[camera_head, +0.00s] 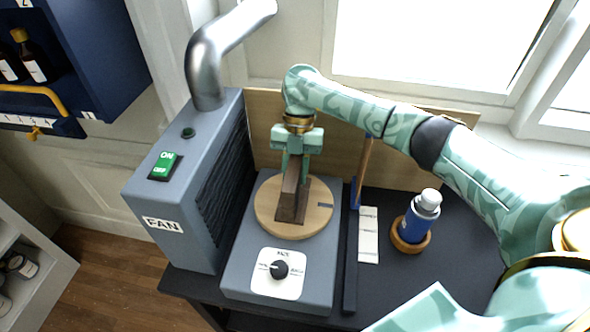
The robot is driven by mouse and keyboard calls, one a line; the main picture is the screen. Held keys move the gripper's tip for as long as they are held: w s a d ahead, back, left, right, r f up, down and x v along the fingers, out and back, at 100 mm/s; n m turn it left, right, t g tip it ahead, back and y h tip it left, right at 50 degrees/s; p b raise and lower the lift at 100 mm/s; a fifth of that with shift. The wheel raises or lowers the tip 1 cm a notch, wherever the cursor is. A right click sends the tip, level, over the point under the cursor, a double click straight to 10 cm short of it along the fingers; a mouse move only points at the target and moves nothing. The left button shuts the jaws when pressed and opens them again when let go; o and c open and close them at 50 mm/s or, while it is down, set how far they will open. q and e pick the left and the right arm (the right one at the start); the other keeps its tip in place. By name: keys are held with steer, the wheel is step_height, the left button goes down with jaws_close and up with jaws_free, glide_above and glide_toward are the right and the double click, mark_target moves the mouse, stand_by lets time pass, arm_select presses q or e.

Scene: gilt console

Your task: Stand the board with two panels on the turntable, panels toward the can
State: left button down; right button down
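The turntable (318,222) is a pale round wooden disc on a grey box. A dark brown wooden board (291,202) stands on edge on or just over it; its contact with the disc is hard to tell from above. My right gripper (295,168) comes down from above with its fingers on either side of the board's top and appears shut on it. Two separate panels cannot be made out on the board. The can (422,215), blue with a white cap, stands upright in a wooden ring (398,242) to the right. My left gripper is out of view.
A grey fan box (165,190) with a silver duct (206,70) stands close left of the turntable. A dial (279,269) is on the turntable box.

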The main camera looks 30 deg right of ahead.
mark_target(295, 165)
steer(key=shift+f, duration=0.1)
stand_by(0.3)
steer(key=c, duration=1)
jaws_free()
steer(key=shift+c, duration=0.2)
steer(key=shift+r, duration=0.5)
steer(key=r, duration=0.1)
steer(key=r+p, duration=0.2)
steer(key=shift+s+a+r, duration=0.15)
steer(key=shift+s+r, duration=0.1)
steer(key=shift+s, duration=0.05)
steer(key=s+r+p, duration=0.1)
steer(key=r, duration=0.1)
steer(key=s+a+r+p, duration=0.1)
steer(key=s+r, duration=0.1)
steer(key=shift+a, duration=0.2)
steer(key=s+a+r+p, duration=0.2)
steer(key=s+a+r, duration=0.2)
steer(key=s, duration=0.5)
steer(key=shift+a+r, duration=0.2)
steer(key=shift+r, duration=0.05)
